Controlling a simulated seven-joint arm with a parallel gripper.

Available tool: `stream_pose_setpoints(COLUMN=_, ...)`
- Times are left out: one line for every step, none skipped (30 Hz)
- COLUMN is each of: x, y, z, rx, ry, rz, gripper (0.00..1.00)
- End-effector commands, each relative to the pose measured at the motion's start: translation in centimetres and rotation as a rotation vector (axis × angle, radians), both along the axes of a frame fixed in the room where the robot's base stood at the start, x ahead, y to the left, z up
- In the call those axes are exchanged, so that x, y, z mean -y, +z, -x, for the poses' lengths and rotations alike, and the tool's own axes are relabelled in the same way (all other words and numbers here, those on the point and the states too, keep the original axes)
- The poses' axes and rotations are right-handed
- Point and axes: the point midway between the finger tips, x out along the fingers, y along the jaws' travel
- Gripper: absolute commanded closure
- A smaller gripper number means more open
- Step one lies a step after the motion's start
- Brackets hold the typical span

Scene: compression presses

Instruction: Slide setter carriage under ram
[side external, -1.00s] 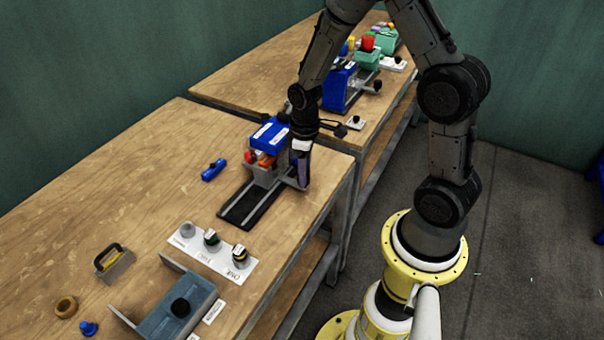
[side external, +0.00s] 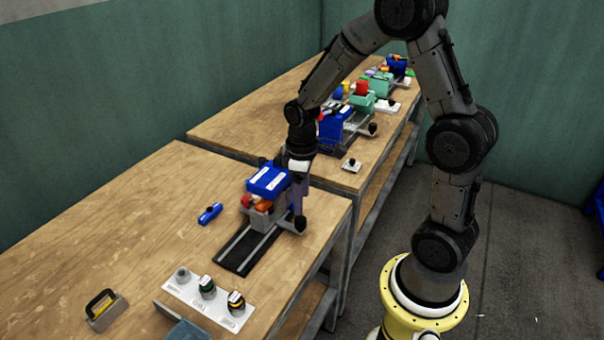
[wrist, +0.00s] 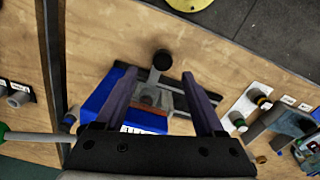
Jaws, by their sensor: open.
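The press (side external: 268,180) has a blue top and stands near the right edge of the front table. Under its top is a grey carriage block (side external: 259,217) with red and orange parts on it. The dark rails (side external: 240,256) extend forward from it, bare. A black ball knob (side external: 299,224) sticks out at the carriage's right. My gripper (side external: 298,204) is open above the knob, apart from it. In the wrist view, the knob (wrist: 162,60) and its grey stem show between and beyond the open fingers (wrist: 158,82). The blue top partly hides the carriage.
A white panel with several knobs (side external: 210,301) lies in front of the rails. A blue block (side external: 210,214) lies left of the press. A handled tool (side external: 102,309) is farther front left. Other presses (side external: 345,128) stand on the back table.

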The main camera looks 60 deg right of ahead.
Motion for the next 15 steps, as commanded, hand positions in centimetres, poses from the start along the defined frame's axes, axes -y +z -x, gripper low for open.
stream_pose_setpoints(x=0.1, y=1.3, z=-0.1, rx=0.007, ry=0.0, rz=0.002, gripper=0.29)
stream_pose_setpoints(x=0.0, y=1.9, z=-0.1, rx=0.006, ry=0.0, rz=0.002, gripper=0.29)
stream_pose_setpoints(x=0.0, y=2.8, z=-0.1, rx=0.007, ry=0.0, rz=0.002, gripper=0.29)
stream_pose_setpoints(x=0.1, y=3.4, z=-0.1, rx=0.006, ry=0.0, rz=0.002, gripper=0.29)
stream_pose_setpoints(x=0.1, y=3.9, z=-0.1, rx=0.007, ry=0.0, rz=0.001, gripper=0.29)
stream_pose_setpoints(x=0.1, y=4.6, z=-0.1, rx=0.006, ry=0.0, rz=0.002, gripper=0.29)
stream_pose_setpoints(x=0.1, y=5.1, z=-0.1, rx=0.006, ry=0.0, rz=0.002, gripper=0.29)
stream_pose_setpoints(x=0.1, y=5.5, z=-0.1, rx=0.005, ry=0.0, rz=0.002, gripper=0.29)
stream_pose_setpoints(x=0.1, y=6.0, z=-0.1, rx=0.003, ry=0.0, rz=0.001, gripper=0.29)
stream_pose_setpoints(x=0.1, y=6.4, z=-0.1, rx=0.003, ry=0.0, rz=0.001, gripper=0.29)
stream_pose_setpoints(x=0.1, y=6.6, z=-0.1, rx=0.003, ry=0.0, rz=0.001, gripper=0.29)
stream_pose_setpoints(x=0.1, y=7.0, z=0.0, rx=0.002, ry=0.0, rz=0.001, gripper=0.29)
stream_pose_setpoints(x=0.1, y=7.2, z=0.0, rx=0.003, ry=0.0, rz=0.001, gripper=0.29)
stream_pose_setpoints(x=0.1, y=7.3, z=0.0, rx=0.003, ry=0.0, rz=0.001, gripper=0.29)
stream_pose_setpoints(x=0.1, y=7.5, z=0.0, rx=0.002, ry=0.0, rz=0.001, gripper=0.29)
